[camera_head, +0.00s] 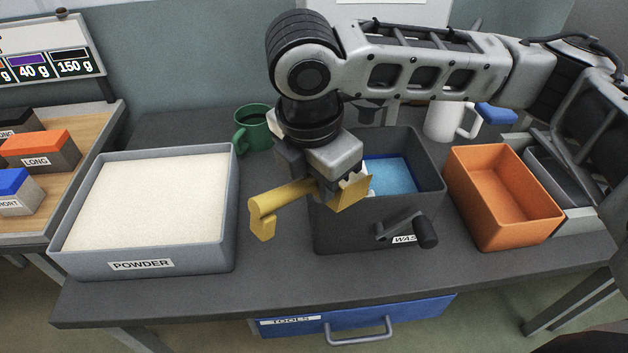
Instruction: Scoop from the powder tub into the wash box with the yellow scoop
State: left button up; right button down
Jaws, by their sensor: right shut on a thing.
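My right gripper (335,180) is shut on the yellow scoop (280,197). The scoop is over the left front of the wash box, with one end sticking out left toward the powder tub. Whether it holds powder cannot be told. The dark grey wash box (345,235) is partly hidden by the gripper and scoop; blue shows inside it and a crank handle is on its front. The powder tub (230,235), a grey tray labelled POWDER, stands at the left, full of white powder (150,200). My left gripper is out of view.
An orange bin (505,190) stands right of the wash box. A green mug (252,130) and a white mug (448,122) stand behind. Labelled blocks (40,150) lie on a wooden shelf at far left. A blue tools drawer (350,318) is below the table's front edge.

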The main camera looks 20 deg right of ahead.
jog(key=shift+w+d+r+g+y, duration=0.25)
jog(key=shift+w+d+r+y, duration=0.15)
jog(key=shift+d, duration=0.3)
jog(key=shift+w+d+r+g+y, duration=0.25)
jog(key=shift+w+d+y, duration=0.1)
jog(key=shift+d+y, duration=0.3)
jog(key=shift+w+d+r+g+y, duration=0.2)
jog(key=shift+w+d+r+y, duration=0.15)
jog(key=shift+d, duration=0.4)
jog(key=shift+w+d+r+g+y+b, duration=0.2)
jog(key=shift+w+d+y+b, duration=0.2)
jog(key=shift+d, duration=0.25)
jog(key=shift+w+d+r+g+y+b, duration=0.25)
jog(key=shift+d+y+b, duration=0.15)
jog(key=shift+d+b, duration=0.15)
jog(key=shift+w+d+r+g+y+p, duration=0.15)
jog(key=shift+w+d+g+y+p, duration=0.15)
jog(key=shift+d+y, duration=0.25)
jog(key=shift+w+d+r+g+y+p, duration=0.15)
jog(key=shift+w+d+g+y+p, duration=0.15)
jog(key=shift+d+y, duration=0.2)
jog(key=shift+w+d+r+g+y+p, duration=0.2)
jog(key=shift+d+y+p, duration=0.15)
jog(key=shift+d+y, duration=0.2)
notch_tip(320, 180, up, 3)
jog(key=t+h, duration=0.1)
jog(key=h, duration=0.2)
jog(key=t+h, duration=0.2)
jog(key=h, duration=0.1)
